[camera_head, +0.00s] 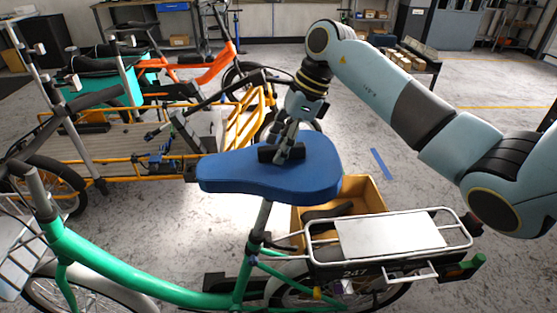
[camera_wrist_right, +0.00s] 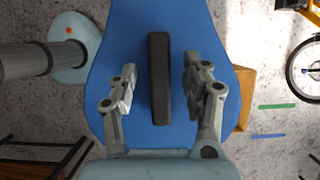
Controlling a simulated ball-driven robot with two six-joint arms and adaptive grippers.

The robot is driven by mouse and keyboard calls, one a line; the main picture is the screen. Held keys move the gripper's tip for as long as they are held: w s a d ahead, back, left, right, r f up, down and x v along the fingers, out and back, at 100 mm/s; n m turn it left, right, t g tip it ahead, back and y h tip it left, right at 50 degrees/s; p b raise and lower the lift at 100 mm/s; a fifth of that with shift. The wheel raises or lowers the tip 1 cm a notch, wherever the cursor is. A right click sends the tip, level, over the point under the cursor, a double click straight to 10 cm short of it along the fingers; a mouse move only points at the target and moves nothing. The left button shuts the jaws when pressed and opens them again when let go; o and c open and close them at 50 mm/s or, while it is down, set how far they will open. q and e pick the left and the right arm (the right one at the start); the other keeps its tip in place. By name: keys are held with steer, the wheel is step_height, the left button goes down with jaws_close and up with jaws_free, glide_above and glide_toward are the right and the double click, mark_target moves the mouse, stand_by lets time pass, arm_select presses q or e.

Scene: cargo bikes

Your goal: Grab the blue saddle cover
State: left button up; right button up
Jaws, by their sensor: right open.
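The blue saddle cover (camera_head: 235,178) sits on the saddle of the green bike (camera_head: 130,270), and its blue top fills the middle of the right wrist view (camera_wrist_right: 195,25). A black bar-shaped grip (camera_wrist_right: 160,80) stands on top of the cover. My right gripper (camera_head: 284,143) is over the cover, pointing down. In the wrist view its two open fingers (camera_wrist_right: 160,92) are on either side of the black grip, with a gap on each side. Whether the fingertips touch the cover cannot be told. My left gripper is not in view.
A rear rack (camera_head: 390,236) with a light plate is right of the saddle. A yellow-brown box (camera_head: 368,190) stands behind the rack. A yellow cargo bike (camera_head: 120,166) and an orange bike (camera_head: 205,68) are behind to the left. Open floor lies at the right.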

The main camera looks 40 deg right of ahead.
stand_by(0.4)
jaws_close()
stand_by(0.4)
